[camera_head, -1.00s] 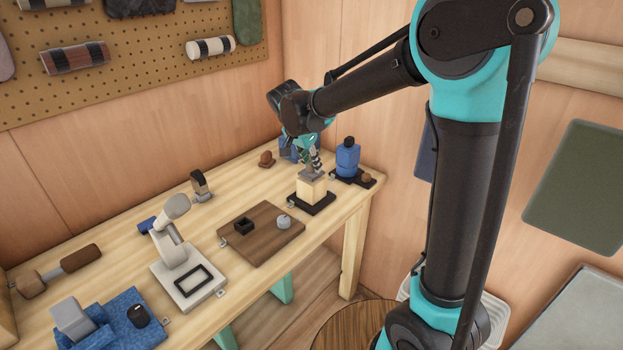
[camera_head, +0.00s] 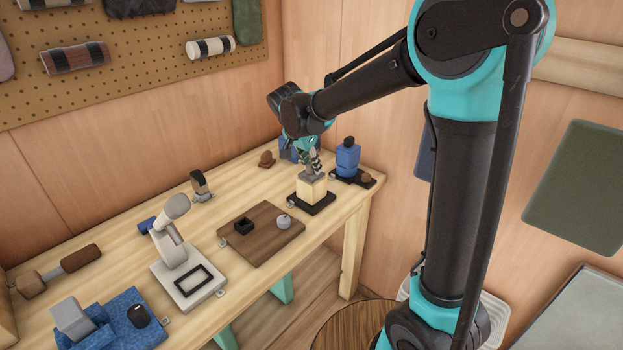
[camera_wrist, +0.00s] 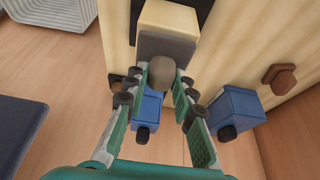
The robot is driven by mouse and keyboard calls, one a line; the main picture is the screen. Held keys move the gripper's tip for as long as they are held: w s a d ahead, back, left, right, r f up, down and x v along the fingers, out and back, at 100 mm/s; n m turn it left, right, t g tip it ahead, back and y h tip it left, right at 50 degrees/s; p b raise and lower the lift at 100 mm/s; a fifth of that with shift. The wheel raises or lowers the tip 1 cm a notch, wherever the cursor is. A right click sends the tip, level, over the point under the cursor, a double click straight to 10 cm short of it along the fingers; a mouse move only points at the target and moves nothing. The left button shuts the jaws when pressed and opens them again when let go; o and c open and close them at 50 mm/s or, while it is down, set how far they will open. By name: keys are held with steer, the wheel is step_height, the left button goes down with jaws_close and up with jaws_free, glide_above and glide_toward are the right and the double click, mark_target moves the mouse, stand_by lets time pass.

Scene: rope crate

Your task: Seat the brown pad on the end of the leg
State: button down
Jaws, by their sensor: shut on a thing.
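A pale wooden leg block (camera_head: 311,190) stands upright in a black base (camera_head: 325,204) near the table's right end; its pale top also shows in the wrist view (camera_wrist: 168,15). A grey pad (camera_wrist: 168,45) with a rounded taupe knob (camera_wrist: 161,74) is at the block's end. My gripper (camera_wrist: 163,80) is shut on that knob, directly above the leg in the head view (camera_head: 315,170). I cannot tell whether the pad touches the wood all round. A separate brown piece with a knob (camera_head: 266,159) stands at the table's back, also in the wrist view (camera_wrist: 280,78).
A blue block with a black knob (camera_head: 347,160) stands on a black tray right of the leg. Another blue block (camera_wrist: 236,108) is behind my gripper. A brown board (camera_head: 262,240) with small parts, a white lamp-like stand (camera_head: 178,260) and a blue mat (camera_head: 130,315) lie leftward.

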steer(key=shift+f, duration=0.3)
steer(key=c, duration=1.2)
jaws_free()
steer(key=shift+r, duration=0.1)
steer(key=v, duration=1.2)
steer(key=shift+d, duration=0.1)
